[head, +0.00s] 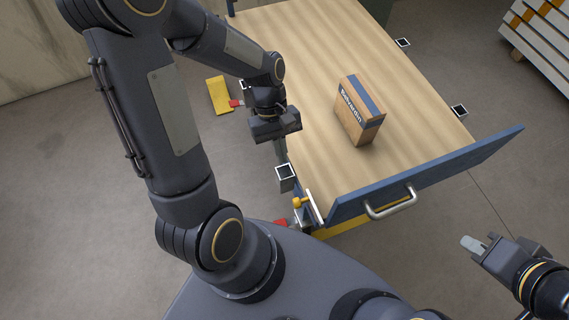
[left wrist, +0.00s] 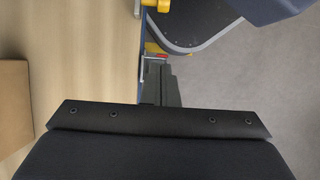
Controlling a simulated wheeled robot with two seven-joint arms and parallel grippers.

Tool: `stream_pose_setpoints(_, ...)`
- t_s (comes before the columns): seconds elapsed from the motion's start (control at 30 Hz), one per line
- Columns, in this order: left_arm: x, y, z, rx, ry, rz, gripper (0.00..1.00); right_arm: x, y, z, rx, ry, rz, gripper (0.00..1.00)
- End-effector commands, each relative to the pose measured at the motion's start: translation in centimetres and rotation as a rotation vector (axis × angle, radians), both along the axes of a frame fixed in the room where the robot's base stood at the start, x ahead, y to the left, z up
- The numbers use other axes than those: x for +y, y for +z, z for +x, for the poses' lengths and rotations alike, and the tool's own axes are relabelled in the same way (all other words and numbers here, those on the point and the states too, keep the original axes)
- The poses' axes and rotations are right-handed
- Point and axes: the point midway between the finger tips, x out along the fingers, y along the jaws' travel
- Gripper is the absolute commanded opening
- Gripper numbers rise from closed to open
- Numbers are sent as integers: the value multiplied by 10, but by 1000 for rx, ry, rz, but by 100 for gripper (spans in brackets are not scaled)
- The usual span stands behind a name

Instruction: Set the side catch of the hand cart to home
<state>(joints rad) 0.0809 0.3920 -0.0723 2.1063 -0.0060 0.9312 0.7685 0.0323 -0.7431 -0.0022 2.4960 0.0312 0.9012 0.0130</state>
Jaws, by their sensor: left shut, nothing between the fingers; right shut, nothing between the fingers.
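The hand cart has a pale wooden deck (head: 310,50) and a blue end board (head: 430,180) with a metal handle (head: 390,203). What looks like its side catch, a yellow knob (head: 298,203) beside an upright pale metal strip, sits at the near left corner. A yellow part also shows at the top of the left wrist view (left wrist: 160,5). My left gripper (head: 280,142) is shut and empty over the deck's left edge, farther along the side than the knob and apart from it. My right gripper (head: 474,245) is shut and empty, right of the end board.
A cardboard box (head: 352,122) stands on the deck. A yellow piece (head: 219,95) lies beyond. The floor left of the cart is otherwise clear.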

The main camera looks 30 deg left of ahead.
Motion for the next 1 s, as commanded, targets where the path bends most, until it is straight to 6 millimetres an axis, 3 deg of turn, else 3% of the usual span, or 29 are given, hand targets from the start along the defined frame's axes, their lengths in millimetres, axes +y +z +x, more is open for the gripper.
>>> stream_pose_setpoints(0.2,8,21,7,0,1,1,0,0,7,0,1,0,0,0)
stream_pose_setpoints(0.87,9,23,7,-3,-1,0,0,0,7,0,1,0,0,0)
stream_pose_setpoints(1.0,11,38,5,-65,-26,-12,0,0,7,0,1,0,0,0)
